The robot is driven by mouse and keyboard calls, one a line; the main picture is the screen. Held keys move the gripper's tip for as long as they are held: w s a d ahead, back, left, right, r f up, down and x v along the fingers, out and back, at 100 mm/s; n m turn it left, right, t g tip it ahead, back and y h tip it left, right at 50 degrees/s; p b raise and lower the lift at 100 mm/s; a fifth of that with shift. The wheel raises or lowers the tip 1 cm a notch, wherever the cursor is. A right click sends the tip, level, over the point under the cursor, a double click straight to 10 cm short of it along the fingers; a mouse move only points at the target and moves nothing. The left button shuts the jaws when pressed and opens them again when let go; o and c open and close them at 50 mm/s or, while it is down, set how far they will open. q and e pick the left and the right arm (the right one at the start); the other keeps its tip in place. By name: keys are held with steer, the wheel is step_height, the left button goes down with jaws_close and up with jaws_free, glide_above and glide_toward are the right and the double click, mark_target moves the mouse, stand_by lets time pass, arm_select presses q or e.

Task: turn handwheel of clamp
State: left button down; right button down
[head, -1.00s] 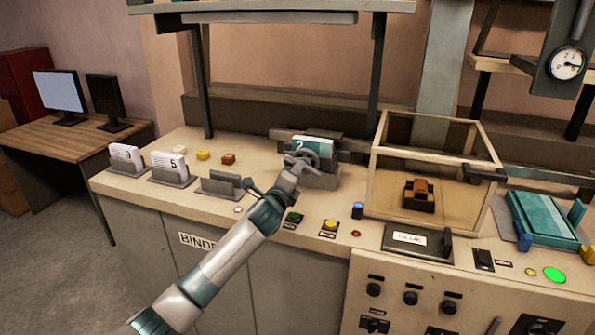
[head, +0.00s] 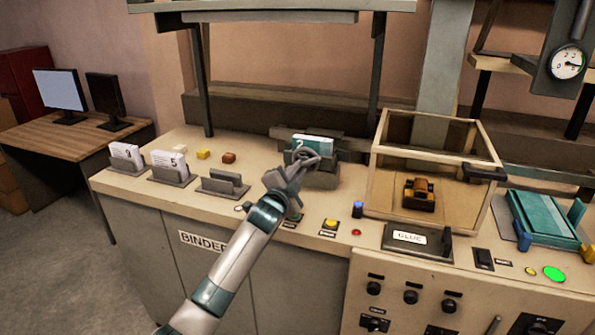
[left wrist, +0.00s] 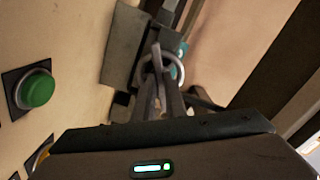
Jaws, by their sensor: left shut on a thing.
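The clamp (head: 325,177) stands at the back of the bench and holds a teal and white block marked 2 (head: 313,145). Its round grey handwheel (head: 307,155) faces me at the front. My left gripper (head: 299,165) reaches it from below and is shut on the handwheel. The fingers hide part of the wheel. My right gripper is not in view.
A green button (left wrist: 36,90) and a yellow button (head: 330,224) lie near my left wrist. Card holders (head: 172,176) stand to the left. A glass-sided box (head: 432,157) stands close on the right, with a glue unit (head: 410,238) in front.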

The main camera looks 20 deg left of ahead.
arm_select(q)
steer(key=shift+f+n, duration=0.15)
steer(key=shift+n, duration=0.95)
steer(key=c, duration=1.8)
jaws_free()
steer(key=shift+s, duration=0.15)
steer(key=s+b, duration=0.4)
steer(key=s, duration=1.3)
steer(key=shift+a, duration=0.3)
steer(key=shift+s, duration=0.1)
